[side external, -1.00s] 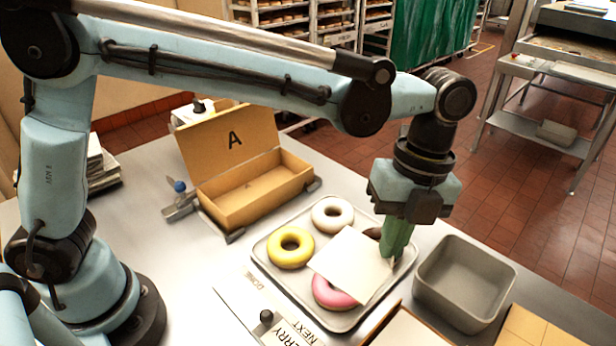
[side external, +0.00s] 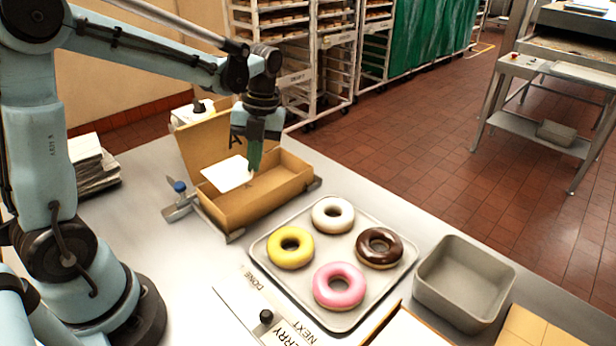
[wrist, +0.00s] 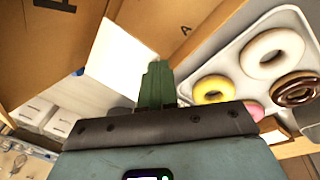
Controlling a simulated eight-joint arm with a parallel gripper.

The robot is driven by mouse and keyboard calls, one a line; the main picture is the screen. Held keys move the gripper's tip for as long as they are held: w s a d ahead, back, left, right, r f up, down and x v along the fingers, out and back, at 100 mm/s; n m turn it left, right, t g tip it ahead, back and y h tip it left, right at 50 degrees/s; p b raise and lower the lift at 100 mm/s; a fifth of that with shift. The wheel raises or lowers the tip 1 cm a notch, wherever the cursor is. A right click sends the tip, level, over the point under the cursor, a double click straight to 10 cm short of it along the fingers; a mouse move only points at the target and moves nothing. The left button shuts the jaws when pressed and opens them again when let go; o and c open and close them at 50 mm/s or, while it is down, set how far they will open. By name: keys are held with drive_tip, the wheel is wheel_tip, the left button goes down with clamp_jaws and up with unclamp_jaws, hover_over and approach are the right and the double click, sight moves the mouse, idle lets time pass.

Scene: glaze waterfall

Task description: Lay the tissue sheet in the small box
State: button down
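The tissue sheet (side external: 228,173) is a white square, flat and slightly tilted, held by one edge. My gripper (side external: 253,168) is shut on its right edge and holds it over the left part of the small box (side external: 262,207), an open yellow-brown carton with its lid up and marked A. The sheet overlaps the box's left rim in the side view; its exact height above the box is hard to tell. In the wrist view the sheet (wrist: 122,58) extends from my green fingers (wrist: 155,72), with the box (wrist: 60,40) beyond it.
A tray (side external: 262,252) holds yellow, white, pink and chocolate ring donuts right of the box. A grey bin (side external: 463,283) stands farther right. A clamp with a blue knob (side external: 180,188) touches the box's left side. A stack of sheets (side external: 92,165) lies at the left.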

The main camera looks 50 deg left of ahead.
wheel_tip(320, 180, down, 9)
drive_tip(key=shift+r, duration=0.1)
idle(0.4)
drive_tip(key=c, duration=1.7)
unclamp_jaws()
